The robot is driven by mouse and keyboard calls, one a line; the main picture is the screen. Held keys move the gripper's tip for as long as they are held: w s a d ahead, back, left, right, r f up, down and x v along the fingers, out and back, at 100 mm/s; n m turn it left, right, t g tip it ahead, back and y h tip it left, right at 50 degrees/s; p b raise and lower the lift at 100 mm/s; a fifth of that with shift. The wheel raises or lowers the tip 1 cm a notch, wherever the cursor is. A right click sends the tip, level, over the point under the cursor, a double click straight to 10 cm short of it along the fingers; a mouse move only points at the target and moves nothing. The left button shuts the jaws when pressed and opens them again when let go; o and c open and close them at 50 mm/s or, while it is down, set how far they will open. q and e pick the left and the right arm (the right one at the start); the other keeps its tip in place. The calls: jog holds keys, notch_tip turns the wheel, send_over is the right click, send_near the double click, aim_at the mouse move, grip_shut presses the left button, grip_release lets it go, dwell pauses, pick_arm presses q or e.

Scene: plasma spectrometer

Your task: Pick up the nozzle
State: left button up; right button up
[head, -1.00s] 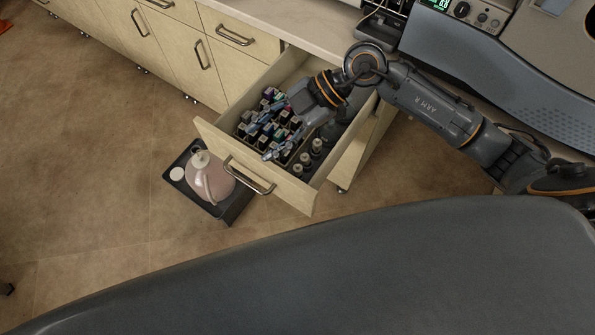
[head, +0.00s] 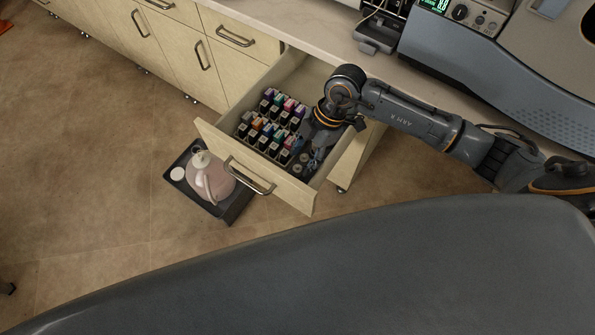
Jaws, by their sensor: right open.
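The open drawer (head: 213,137) holds the small items. My right gripper (head: 313,158) points down into the right part of the drawer, beside the rack of vials. Its jaws are open, and I see nothing held between them. A few small round-topped pieces (head: 297,170) stand in the drawer close to the fingers, partly covered by the gripper. I cannot tell for certain which piece is the nozzle, as they are small and dim. My left gripper is not in view.
Several vials with coloured caps (head: 268,128) stand in the left part of the drawer. A pinkish bottle (head: 209,181) stands in a black tray (head: 236,207) on the floor. The counter (head: 290,25) and the grey instrument (head: 470,60) lie behind my right arm.

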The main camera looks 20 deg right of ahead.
aim_at(299, 166)
jog(key=shift+p+x, duration=0.4)
jog(key=shift+x, duration=2)
jog(key=shift+s, duration=0.15)
grip_shut()
